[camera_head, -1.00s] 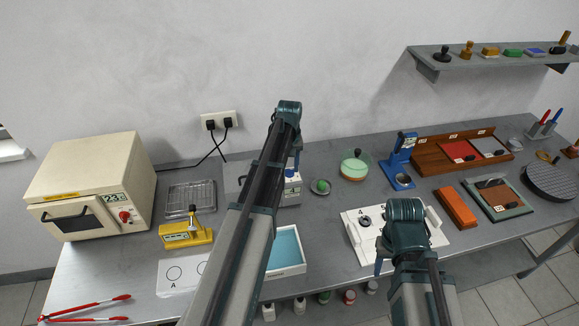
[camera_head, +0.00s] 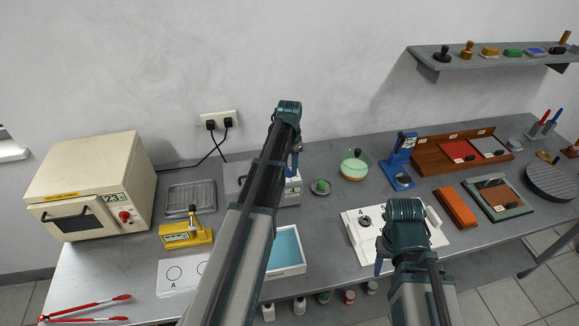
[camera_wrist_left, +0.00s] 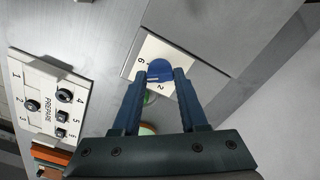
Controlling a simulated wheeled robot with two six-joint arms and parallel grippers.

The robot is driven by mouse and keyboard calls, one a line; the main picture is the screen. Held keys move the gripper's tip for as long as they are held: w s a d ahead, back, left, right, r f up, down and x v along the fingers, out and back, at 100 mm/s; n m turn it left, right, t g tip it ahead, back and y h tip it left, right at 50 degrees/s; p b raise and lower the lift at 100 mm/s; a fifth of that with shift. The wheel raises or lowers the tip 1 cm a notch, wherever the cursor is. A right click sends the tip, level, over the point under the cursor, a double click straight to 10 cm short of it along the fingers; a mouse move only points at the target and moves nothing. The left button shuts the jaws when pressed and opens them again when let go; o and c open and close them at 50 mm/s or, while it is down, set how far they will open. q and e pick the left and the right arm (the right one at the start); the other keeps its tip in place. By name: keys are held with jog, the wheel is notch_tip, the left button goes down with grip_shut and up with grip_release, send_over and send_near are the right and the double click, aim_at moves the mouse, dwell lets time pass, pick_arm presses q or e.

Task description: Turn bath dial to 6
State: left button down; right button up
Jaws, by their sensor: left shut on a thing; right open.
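The bath (camera_head: 291,190) is a grey box at the back middle of the bench, largely hidden behind my left arm in the head view. In the left wrist view its blue dial (camera_wrist_left: 160,69) sits on a white plate (camera_wrist_left: 185,76) with the figures 6 and 2 readable. My left gripper (camera_wrist_left: 160,76) has one finger on each side of the dial and is shut on it. I cannot tell clearly which figure the dial points to. My right gripper (camera_head: 381,264) is open over the white panel (camera_head: 362,248), mostly hidden by its own arm.
A small dish with a green thing (camera_head: 320,187) stands just right of the bath. A blue tray (camera_head: 287,248) lies in front of it. A yellow device (camera_head: 186,235) and an oven (camera_head: 90,185) stand to the left. A blue press (camera_head: 399,165) stands to the right.

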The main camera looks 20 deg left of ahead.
aim_at(290, 169)
pick_arm(q)
jog(key=m, duration=0.6)
jog(key=shift+m, duration=0.4)
dwell(0.4)
jog(key=shift+c, duration=2.2)
grip_release()
jog(key=shift+r, duration=0.1)
notch_tip(290, 169, up, 14)
jog(key=p, duration=1.3)
jog(key=shift+p, duration=0.4)
jog(key=shift+f, duration=0.2)
